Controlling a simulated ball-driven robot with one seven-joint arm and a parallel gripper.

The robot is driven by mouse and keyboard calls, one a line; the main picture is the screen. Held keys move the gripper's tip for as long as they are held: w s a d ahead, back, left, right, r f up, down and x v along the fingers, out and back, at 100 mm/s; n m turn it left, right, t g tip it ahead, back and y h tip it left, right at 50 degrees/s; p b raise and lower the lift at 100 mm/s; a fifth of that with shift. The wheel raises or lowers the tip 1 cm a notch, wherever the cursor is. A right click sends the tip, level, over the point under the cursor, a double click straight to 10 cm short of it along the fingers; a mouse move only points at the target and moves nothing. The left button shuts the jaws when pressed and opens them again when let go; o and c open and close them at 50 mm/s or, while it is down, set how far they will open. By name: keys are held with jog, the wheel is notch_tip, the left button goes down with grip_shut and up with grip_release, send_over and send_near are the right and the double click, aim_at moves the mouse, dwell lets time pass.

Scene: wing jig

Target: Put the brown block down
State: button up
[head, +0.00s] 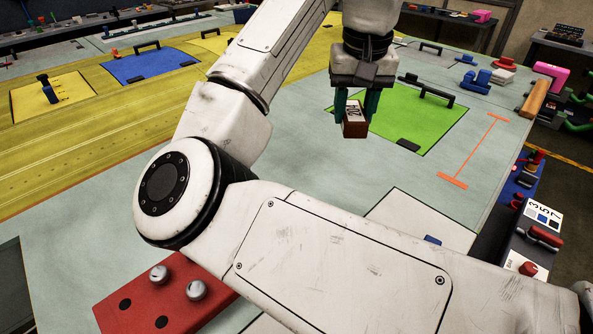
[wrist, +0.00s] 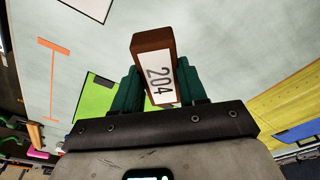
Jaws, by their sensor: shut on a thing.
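The brown block (head: 355,121) has a white label and is held between the two green fingers of my gripper (head: 356,101). In the head view it hangs over the left part of the green panel, apparently above the surface. The wrist view shows the block (wrist: 153,44) sticking out past the fingertips of my gripper (wrist: 159,84), its label reading 204. My gripper is shut on the block. How high the block is above the table is hard to tell.
The green panel (head: 422,115) has a black handle (head: 427,90) at its back. An orange line mark (head: 474,148) lies to its right. A red panel (head: 160,290) with two silver knobs is at the front left. Pale table surface (head: 290,135) left of the block is clear.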

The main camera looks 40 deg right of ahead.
jog(key=w+d+f, duration=0.2)
jog(key=w+f, duration=0.2)
jog(key=w, duration=0.4)
send_near(309, 147)
jog(key=shift+s+d+f+p, duration=0.15)
jog(key=shift+f+p, duration=0.3)
jog(key=shift+f, duration=0.25)
jog(key=shift+w+d+f, duration=0.15)
jog(key=shift+w+f, duration=0.3)
jog(key=shift+f, duration=0.05)
jog(key=shift+w+f+p, duration=0.15)
jog(key=shift+f+p, duration=0.45)
jog(key=shift+f, duration=1.15)
jog(key=shift+f, duration=0.1)
jog(key=o, duration=1.1)
jog(key=r, duration=0.4)
jog(key=s+r+b, duration=0.1)
jog(key=r, duration=0.3)
jog(key=a+r, duration=0.1)
jog(key=r, duration=0.3)
jog(key=shift+s+a, duration=0.1)
jog(key=shift+s, duration=0.05)
